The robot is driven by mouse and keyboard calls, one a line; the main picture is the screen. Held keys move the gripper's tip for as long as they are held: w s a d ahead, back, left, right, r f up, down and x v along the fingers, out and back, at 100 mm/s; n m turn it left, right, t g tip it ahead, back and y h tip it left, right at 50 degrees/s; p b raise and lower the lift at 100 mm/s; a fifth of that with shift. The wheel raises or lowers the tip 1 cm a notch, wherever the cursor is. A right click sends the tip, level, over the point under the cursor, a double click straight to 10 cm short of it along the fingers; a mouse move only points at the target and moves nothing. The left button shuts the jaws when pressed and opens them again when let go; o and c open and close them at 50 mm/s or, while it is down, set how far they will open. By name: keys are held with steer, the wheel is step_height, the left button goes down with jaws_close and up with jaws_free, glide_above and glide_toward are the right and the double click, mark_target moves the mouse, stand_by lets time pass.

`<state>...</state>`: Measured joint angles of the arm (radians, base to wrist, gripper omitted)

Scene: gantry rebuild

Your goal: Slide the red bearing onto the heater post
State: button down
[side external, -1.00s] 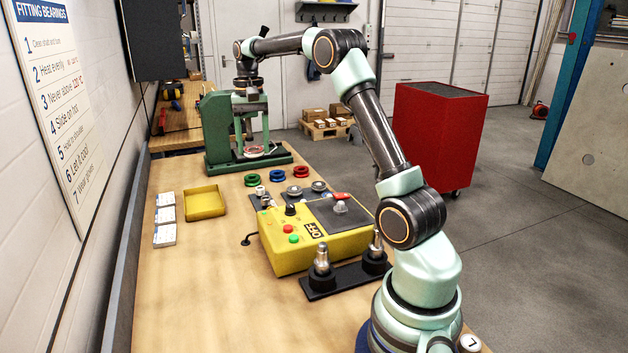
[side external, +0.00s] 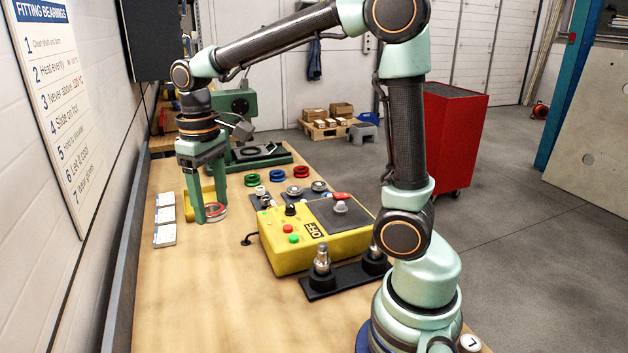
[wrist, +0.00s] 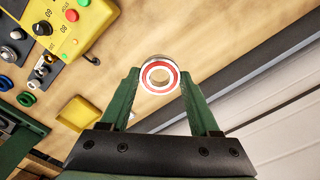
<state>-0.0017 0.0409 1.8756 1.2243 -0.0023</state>
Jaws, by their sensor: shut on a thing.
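My gripper (wrist: 160,80) is shut on the red bearing (wrist: 147,78), a pale metal ring with a red inner band, gripped at opposite sides. In the side view the bearing (side external: 215,213) hangs at the fingertips, in front of the yellow tray; its height above the bench is hard to judge. The yellow heater box (side external: 290,250) stands to the right of it. A short grey post (side external: 340,207) rises from the dark plate on its top, apart from the bearing; a small red piece shows beside its top. The post is not in the wrist view.
A green press (side external: 270,160) stands behind. White cards (side external: 164,235) lie left. The front-left bench is clear.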

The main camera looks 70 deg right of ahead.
steer(key=shift+d, duration=0.1)
steer(key=m, duration=1.2)
glide_above(341, 202)
step_height(341, 202, down, 6)
steer(key=shift+w+r, duration=0.1)
steer(key=shift+r, duration=0.1)
steer(key=shift+f, duration=0.2)
steer(key=shift+f, duration=0.55)
steer(key=shift+f, duration=0.35)
steer(key=shift+f, duration=0.65)
